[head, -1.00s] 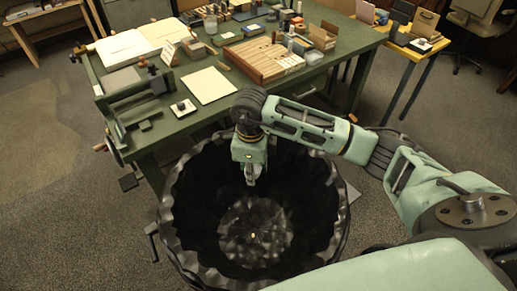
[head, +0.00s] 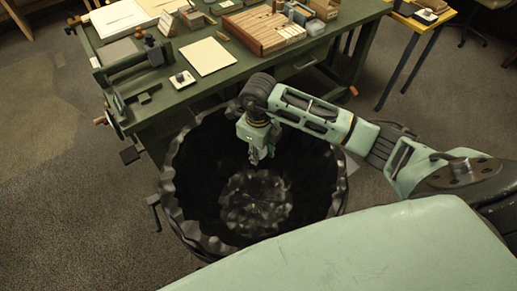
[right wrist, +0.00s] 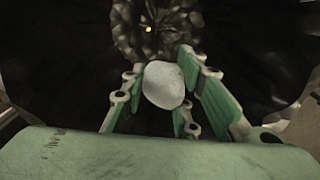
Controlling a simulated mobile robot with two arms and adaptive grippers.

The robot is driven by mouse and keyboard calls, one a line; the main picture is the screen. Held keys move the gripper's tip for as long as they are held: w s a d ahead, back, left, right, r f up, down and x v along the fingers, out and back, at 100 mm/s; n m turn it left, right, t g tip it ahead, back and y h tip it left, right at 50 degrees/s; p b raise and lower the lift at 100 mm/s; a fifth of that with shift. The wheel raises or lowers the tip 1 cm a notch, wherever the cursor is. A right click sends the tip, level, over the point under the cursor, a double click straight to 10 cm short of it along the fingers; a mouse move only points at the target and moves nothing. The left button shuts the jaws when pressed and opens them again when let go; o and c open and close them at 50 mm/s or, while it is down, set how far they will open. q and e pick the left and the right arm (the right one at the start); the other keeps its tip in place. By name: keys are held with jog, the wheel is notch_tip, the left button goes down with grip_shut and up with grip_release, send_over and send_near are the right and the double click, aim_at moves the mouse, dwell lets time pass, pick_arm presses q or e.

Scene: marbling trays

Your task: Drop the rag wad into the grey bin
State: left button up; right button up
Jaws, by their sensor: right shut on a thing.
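The rag wad (right wrist: 163,85) is a small, pale grey-white rounded lump in the right wrist view. My right gripper (right wrist: 165,92) is shut on it, with a finger on each side. In the head view my right gripper (head: 258,157) points down over the opening of the bin (head: 176,208), and the wad is too small to make out there. The bin is wide, round and dark, with a wavy rim and a lumpy bottom. The wad is held above that bottom, apart from it. My left gripper is out of view.
A green workbench (head: 165,107) stands just behind the bin, with a white sheet (head: 208,57), a wooden tray (head: 263,30) and a press (head: 130,65) on it. A yellow-edged side table (head: 425,20) is at the upper right. Carpeted floor is clear at the left.

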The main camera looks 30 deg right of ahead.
aim_at(258, 150)
jog(key=shift+f, duration=0.15)
jog(key=o, duration=0.9)
jog(key=shift+r, duration=0.2)
notch_tip(258, 150, up, 12)
jog(key=shift+f, duration=0.2)
